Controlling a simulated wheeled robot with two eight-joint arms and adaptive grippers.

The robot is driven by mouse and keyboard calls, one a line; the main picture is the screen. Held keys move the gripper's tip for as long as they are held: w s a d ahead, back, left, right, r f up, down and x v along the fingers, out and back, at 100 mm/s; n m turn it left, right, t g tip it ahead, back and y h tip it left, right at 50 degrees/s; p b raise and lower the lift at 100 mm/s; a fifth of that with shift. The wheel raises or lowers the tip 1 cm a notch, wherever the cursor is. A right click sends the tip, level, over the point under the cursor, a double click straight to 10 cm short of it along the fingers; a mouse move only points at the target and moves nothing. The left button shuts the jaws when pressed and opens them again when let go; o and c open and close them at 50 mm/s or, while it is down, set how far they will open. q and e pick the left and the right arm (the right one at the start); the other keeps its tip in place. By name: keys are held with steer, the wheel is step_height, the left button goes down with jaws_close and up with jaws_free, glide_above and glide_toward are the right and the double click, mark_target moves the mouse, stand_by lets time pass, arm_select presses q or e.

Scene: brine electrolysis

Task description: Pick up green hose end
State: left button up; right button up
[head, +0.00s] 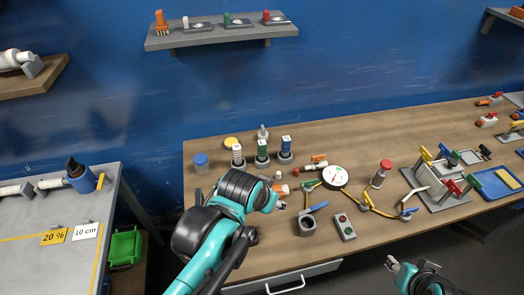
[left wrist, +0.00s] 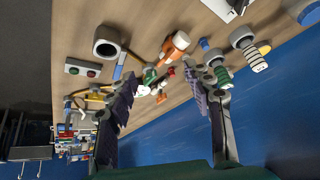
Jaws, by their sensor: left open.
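My left gripper (left wrist: 160,102) is open, with its two dark finger pads apart in the left wrist view. A small green piece with a white tip (left wrist: 150,76), which looks like the green hose end, shows between and beyond the pads, apart from them. My right gripper (head: 400,268) is low at the bottom right, off the table's front edge and too small to read.
An orange and white cylinder (left wrist: 175,43) lies close to the green piece. Labelled bottles (head: 262,152) stand behind my left gripper. A mortar (head: 307,227), button box (head: 345,226), gauge (head: 335,177) and yellow hose (head: 378,210) are to the right.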

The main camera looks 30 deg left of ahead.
arm_select(q)
steer(key=w+a+r+m+g+p, duration=0.1)
steer(key=w+a+r+m+p, duration=0.1)
steer(key=w+r, duration=0.3)
steer(key=m+g+p, duration=0.5)
steer(key=m+p, duration=0.2)
glide_above(261, 148)
steer(key=w, duration=0.1)
step_height(261, 148, down, 8)
steer(key=shift+w+r, duration=0.15)
steer(key=shift+r, duration=0.05)
steer(key=f, duration=0.2)
steer(key=f+b, duration=0.1)
steer(key=f, duration=0.2)
steer(key=f+b, duration=0.1)
steer(key=f, duration=0.2)
steer(key=shift+w+a, duration=0.15)
steer(key=shift+a, duration=0.25)
steer(key=shift+c, duration=0.3)
jaws_close()
